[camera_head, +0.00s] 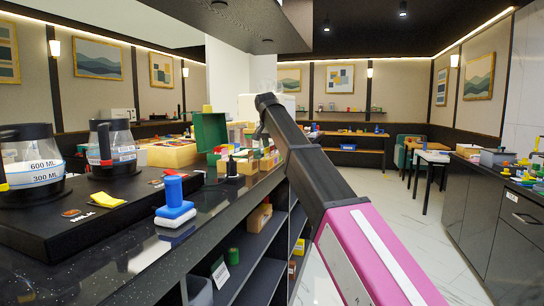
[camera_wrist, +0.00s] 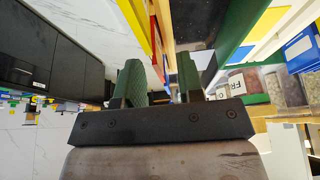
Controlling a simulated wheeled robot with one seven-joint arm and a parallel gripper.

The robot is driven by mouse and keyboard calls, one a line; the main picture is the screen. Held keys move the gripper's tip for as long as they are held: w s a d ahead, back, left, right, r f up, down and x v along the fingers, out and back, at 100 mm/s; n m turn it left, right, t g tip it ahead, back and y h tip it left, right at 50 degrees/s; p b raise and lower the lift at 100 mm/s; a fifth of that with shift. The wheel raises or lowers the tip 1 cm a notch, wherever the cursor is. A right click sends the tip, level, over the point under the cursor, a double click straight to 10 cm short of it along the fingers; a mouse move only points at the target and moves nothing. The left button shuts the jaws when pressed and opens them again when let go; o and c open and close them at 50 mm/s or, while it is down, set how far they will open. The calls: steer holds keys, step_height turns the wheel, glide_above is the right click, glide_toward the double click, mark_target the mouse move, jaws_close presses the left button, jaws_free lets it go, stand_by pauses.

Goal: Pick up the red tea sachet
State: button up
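My gripper (camera_wrist: 160,70) shows in the wrist view with its two green-padded fingers apart and a clear gap between them. A narrow red edge (camera_wrist: 157,45) lies beyond the gap, beside a yellow strip; I cannot tell whether it is the red tea sachet. In the head view my arm reaches over the counter toward a group of small coloured packets (camera_head: 268,161) beside a green box (camera_head: 210,132). My fingers are not clear there.
Two glass coffee pots (camera_head: 112,148) stand on the black base at left. A blue item (camera_head: 174,191) stands on the counter (camera_head: 135,262). Shelves lie below. Floor (camera_head: 400,200) is open at right, before another cabinet (camera_head: 500,215).

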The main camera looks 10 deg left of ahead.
steer(key=shift+w+f, duration=0.25)
steer(key=shift+f, duration=0.35)
steer(key=shift+c, duration=0.4)
jaws_close()
steer(key=shift+r, duration=0.1)
